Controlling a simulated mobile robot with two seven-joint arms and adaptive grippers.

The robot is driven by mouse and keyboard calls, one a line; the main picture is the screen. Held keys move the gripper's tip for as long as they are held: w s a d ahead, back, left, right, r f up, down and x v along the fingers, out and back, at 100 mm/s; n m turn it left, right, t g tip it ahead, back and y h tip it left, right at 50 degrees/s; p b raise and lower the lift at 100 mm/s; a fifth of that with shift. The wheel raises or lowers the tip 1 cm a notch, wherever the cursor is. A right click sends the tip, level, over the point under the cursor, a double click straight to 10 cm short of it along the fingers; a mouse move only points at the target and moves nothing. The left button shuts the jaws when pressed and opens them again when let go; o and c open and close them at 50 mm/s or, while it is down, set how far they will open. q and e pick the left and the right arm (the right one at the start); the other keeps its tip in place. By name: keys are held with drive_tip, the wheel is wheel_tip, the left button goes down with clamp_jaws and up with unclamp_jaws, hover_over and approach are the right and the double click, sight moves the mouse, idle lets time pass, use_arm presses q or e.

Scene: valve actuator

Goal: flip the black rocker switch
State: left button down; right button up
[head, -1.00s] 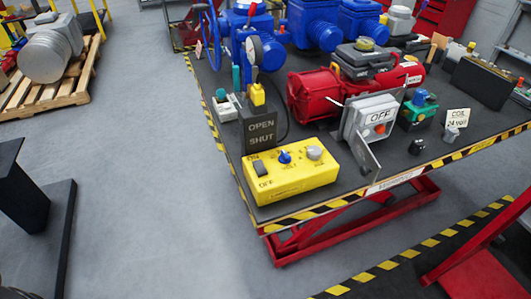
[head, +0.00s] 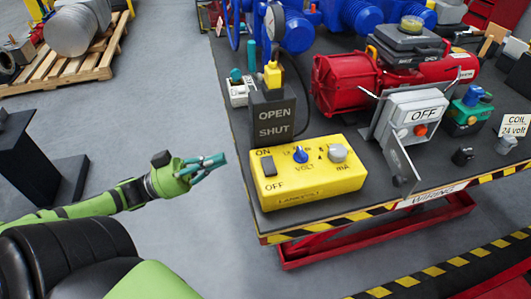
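The black rocker switch (head: 268,166) sits at the left of the top face of a yellow box (head: 310,186), between the printed words ON and OFF. The box also carries a blue knob and a grey knob. It stands near the front left corner of the dark table. My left gripper (head: 224,160) is left of the table edge, apart from the box, with its fingers pointing right toward the switch. Its fingertips look close together, but I cannot tell whether they touch. Nothing shows held in them. My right gripper is not in view.
An OPEN/SHUT sign block (head: 273,122) stands just behind the yellow box. A grey OFF switch box (head: 412,112) with an open metal door (head: 398,160) is to its right. A red motor (head: 345,84) is behind.

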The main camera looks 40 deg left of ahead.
use_arm(q)
drive_tip(key=shift+s, duration=0.15)
wheel_tip(320, 180, up, 3)
drive_tip(key=p, duration=0.1)
hover_over(257, 165)
drive_tip(key=shift+s+d+r, duration=0.1)
drive_tip(key=shift+s+r, duration=0.1)
drive_tip(key=shift+s, duration=0.1)
drive_tip(key=f, duration=0.3)
drive_tip(key=shift+w+f, duration=0.15)
drive_tip(key=shift+w, duration=0.15)
drive_tip(key=shift+f, duration=0.45)
